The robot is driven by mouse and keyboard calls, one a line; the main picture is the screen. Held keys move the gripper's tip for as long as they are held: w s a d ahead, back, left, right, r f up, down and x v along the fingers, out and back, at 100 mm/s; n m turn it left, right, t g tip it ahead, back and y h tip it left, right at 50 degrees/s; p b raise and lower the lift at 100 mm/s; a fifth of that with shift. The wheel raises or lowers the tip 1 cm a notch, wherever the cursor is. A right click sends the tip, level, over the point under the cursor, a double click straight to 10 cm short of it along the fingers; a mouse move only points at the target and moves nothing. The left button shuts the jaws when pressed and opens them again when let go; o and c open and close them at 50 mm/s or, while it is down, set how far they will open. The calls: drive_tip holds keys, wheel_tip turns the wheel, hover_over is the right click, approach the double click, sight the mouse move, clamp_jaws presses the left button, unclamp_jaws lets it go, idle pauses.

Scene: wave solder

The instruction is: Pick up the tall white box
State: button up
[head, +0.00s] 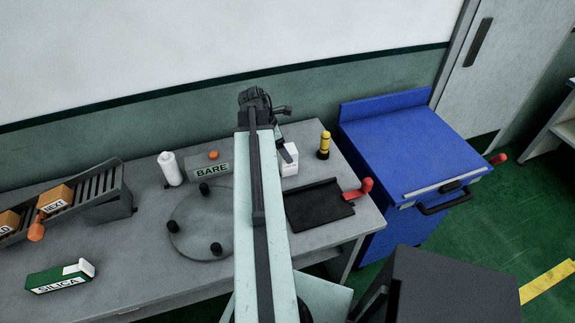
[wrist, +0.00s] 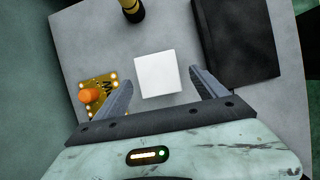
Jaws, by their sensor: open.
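The tall white box (head: 290,168) stands on the grey bench in the head view, just right of my arm, which hides part of it. In the wrist view its square white top (wrist: 157,74) lies between the fingers, seen from above. My gripper (wrist: 162,80) is open and empty, with one finger on either side of the box's top in the picture. In the head view my gripper (head: 287,152) is at the box's upper part. I cannot tell how far down the fingers reach; no contact shows.
A black tray (head: 318,205) with a red handle lies right of the box. A yellow-black cylinder (head: 324,146) stands behind it. A yellow card with an orange knob (wrist: 90,96) lies left in the wrist view. A round plate (head: 190,238) with black posts is further left.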

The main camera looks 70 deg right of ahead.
drive_tip(key=b+x, duration=0.2)
drive_tip(key=x, duration=0.1)
drive_tip(key=b+x, duration=0.3)
drive_tip(key=shift+w+a+f, duration=0.1)
drive_tip(key=shift+w, duration=0.1)
drive_tip(key=shift+c, duration=0.3)
clamp_jaws()
wheel_tip(320, 180, up, 10)
drive_tip(key=p, duration=1)
drive_tip(key=shift+r, duration=0.25)
